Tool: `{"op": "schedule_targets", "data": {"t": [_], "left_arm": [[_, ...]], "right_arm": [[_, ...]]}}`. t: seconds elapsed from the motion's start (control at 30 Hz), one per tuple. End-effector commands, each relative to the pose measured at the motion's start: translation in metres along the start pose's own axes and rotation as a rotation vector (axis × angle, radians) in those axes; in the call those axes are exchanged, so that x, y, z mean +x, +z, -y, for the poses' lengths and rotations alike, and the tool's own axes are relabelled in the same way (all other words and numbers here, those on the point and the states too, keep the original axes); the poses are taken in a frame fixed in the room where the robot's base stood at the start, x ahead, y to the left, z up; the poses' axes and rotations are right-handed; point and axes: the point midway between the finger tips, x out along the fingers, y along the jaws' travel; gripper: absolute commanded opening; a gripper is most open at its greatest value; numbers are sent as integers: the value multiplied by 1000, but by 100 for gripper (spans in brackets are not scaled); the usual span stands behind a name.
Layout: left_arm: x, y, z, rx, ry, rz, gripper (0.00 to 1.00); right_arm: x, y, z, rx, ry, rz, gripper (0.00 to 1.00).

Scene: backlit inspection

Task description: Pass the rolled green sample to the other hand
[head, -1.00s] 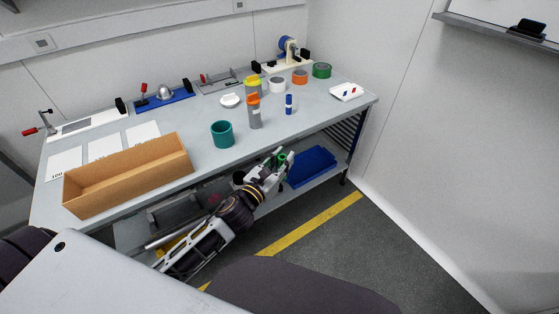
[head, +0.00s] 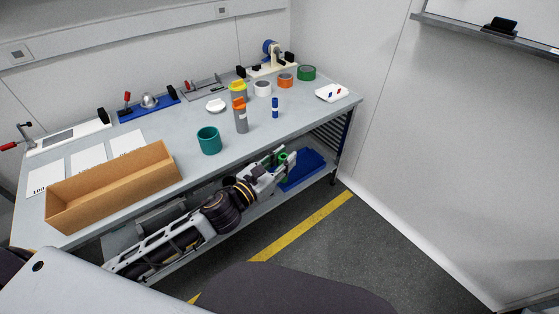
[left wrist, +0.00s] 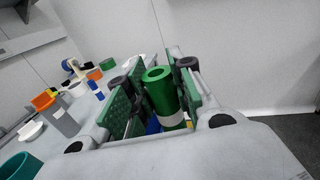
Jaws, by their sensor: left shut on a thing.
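The rolled green sample (left wrist: 163,92) is a green tube with a white band, seen in the left wrist view. It stands between the green-padded fingers of my left gripper (left wrist: 154,88), which is shut on it. In the head view my left gripper (head: 284,160) is in front of the bench's front edge, with the blue bin on the lower shelf behind it. The sample is too small and mixed with the green pads to make out well there. My right gripper is in neither view.
The bench (head: 180,118) carries a cardboard box (head: 112,187), a teal cup (head: 209,140), an orange-capped bottle (head: 240,118), a blue marker (head: 275,108) and several tape rolls. A blue bin (head: 302,170) sits on the lower shelf. The floor right of the bench is clear.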

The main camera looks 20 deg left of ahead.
Motion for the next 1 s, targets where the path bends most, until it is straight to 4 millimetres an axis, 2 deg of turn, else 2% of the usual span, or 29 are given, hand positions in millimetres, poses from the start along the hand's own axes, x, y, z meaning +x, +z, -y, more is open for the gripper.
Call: {"op": "schedule_targets", "data": {"t": [1.0], "left_arm": [[5,53,52,2,-230,4,8]], "right_arm": [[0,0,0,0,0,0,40]]}}
